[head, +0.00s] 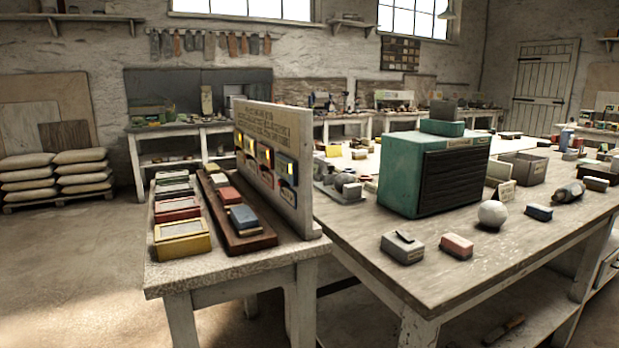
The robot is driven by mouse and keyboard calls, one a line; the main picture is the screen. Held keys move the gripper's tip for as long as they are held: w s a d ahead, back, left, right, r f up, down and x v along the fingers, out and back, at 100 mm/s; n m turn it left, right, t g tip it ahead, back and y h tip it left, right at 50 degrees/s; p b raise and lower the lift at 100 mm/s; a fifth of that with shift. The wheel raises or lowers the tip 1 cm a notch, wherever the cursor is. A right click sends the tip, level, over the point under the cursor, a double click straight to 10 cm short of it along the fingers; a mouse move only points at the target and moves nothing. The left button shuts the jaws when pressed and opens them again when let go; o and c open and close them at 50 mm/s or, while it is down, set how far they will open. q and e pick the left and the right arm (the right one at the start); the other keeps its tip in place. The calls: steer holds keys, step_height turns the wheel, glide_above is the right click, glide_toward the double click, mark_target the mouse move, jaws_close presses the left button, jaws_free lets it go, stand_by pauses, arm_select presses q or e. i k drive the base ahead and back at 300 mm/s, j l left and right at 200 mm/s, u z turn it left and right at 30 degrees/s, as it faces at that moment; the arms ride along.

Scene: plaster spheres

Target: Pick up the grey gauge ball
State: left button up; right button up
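A pale grey-white ball (491,214) sits on the right-hand wooden table, in front of the right side of a green cabinet with a dark slatted front. A smaller, darker grey ball (344,180) shows left of the cabinet, among small items near that table's left edge. I cannot tell from this view which of the two is the grey gauge ball. Neither of my grippers is in view, and nothing is seen touching either ball.
The green cabinet (433,173) stands on the right table (480,262). Open floor (80,270) lies at left.

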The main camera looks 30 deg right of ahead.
mark_target(342, 179)
steer(key=z, duration=1.25)
steer(key=i+j, duration=0.05)
